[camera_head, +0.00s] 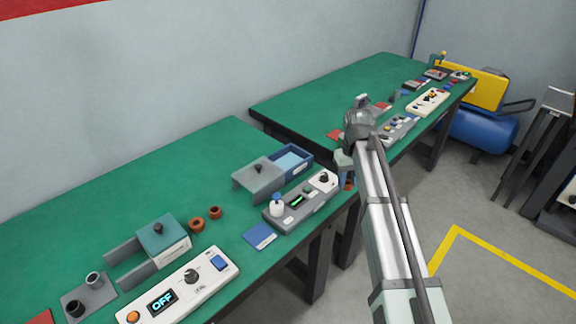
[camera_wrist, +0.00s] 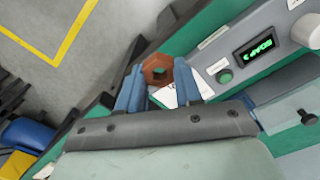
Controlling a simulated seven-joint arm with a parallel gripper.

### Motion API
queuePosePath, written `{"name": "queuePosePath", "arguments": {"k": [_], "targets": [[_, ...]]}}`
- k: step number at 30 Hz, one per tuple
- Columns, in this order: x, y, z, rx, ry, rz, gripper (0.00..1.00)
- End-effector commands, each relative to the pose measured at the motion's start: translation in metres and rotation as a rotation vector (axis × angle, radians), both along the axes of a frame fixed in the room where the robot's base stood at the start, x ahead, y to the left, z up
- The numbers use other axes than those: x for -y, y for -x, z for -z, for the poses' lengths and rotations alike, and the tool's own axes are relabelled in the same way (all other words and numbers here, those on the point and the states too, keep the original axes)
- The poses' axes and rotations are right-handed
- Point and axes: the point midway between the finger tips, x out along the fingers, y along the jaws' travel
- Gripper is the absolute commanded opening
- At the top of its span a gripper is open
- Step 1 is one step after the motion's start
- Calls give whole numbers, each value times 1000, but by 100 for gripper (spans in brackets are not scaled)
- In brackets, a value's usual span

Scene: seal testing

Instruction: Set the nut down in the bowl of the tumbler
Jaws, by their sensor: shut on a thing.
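My gripper (camera_wrist: 160,88) is shut on an orange-brown hexagonal nut (camera_wrist: 153,65), held between two blue fingertips, its hole showing. In the head view my gripper (camera_head: 345,178) is over the front edge of the near table, right of a grey control unit (camera_head: 265,212). In the wrist view this unit has a lit green display (camera_wrist: 258,53), a green button and a white knob. A grey cover (camera_head: 258,180) with a dark knob and a blue open bin (camera_head: 290,160) stand behind it. I cannot tell for sure which part is the tumbler's bowl.
Two orange-brown rings (camera_head: 205,218) lie on the near green table (camera_head: 90,205), beside a teal-topped box (camera_head: 163,238). A white panel reading OFF (camera_head: 185,290) is in front. A second green table (camera_head: 320,95) holds more devices. Open floor lies to the right.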

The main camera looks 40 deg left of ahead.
Motion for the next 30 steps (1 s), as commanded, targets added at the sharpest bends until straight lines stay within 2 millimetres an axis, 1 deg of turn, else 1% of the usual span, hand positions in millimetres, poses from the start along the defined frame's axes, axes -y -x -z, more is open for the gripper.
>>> {"name": "queuePosePath", "arguments": {"k": [1,8,9,11,12,14,15,17,18,20,21,27,30], "targets": [[21,-9,1,0,0,34,2],[99,-46,6,0,0,177,2],[113,-51,6,0,0,202,2],[133,-59,7,0,0,238,2],[148,-64,8,0,0,263,2],[169,-70,9,0,0,301,2],[182,-74,10,0,0,325,2],[203,-79,11,0,0,362,2],[217,-82,12,0,0,387,2],[238,-86,13,0,0,424,2],[252,-88,14,0,0,449,2],[320,-94,17,0,0,572,2],[346,-95,18,0,0,621,2]]}}
